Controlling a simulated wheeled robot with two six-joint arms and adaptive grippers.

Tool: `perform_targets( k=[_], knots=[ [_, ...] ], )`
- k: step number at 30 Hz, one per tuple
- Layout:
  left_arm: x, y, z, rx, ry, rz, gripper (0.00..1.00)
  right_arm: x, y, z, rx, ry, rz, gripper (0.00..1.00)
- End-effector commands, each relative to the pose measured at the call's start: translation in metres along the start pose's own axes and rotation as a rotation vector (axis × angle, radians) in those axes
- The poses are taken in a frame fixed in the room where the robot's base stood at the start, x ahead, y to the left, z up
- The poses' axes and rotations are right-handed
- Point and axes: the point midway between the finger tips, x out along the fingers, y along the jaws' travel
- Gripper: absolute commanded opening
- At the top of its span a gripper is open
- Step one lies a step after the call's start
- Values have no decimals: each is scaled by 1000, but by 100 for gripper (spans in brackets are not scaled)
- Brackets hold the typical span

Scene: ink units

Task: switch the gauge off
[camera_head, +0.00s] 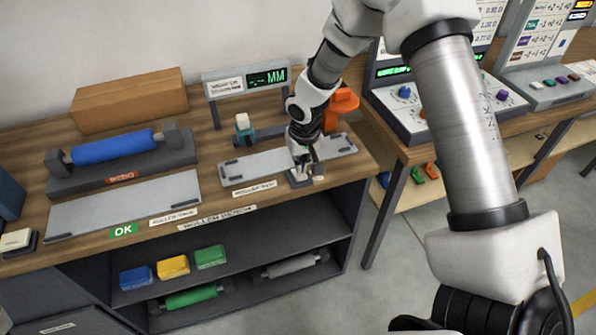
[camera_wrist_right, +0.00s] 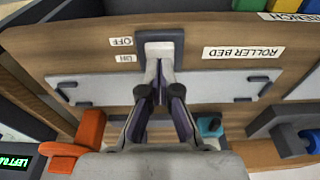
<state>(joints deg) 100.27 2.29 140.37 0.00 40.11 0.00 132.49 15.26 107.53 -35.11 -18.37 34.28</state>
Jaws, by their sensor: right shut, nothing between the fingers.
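The gauge display (camera_head: 247,82) stands at the back of the bench, with lit green dashes and "MM". A small grey switch base (camera_head: 299,179) sits at the bench's front edge; in the right wrist view, the switch base (camera_wrist_right: 160,35) has OFF and ON labels to its left. My right gripper (camera_head: 309,168) is shut and empty, its fingertips at the switch. The fingertips also show over the lower part of the switch in the right wrist view (camera_wrist_right: 159,66). They cover much of it, so I cannot tell contact or the switch's position. My left gripper is not in view.
A grey roller bed plate (camera_head: 250,168) lies behind the switch. An orange part (camera_head: 342,101) and a teal-based block (camera_head: 245,130) stand near the gauge. A blue roller (camera_head: 113,147) rests in a dark holder at left. A second console (camera_head: 420,110) stands to the right.

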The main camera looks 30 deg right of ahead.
Motion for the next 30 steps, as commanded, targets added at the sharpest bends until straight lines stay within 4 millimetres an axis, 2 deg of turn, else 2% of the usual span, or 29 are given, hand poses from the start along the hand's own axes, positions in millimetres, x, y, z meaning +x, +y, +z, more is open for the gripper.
perform_targets(
  k=[30],
  knots=[
    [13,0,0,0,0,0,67,16,0,2,0,0,0,0]
  ],
)
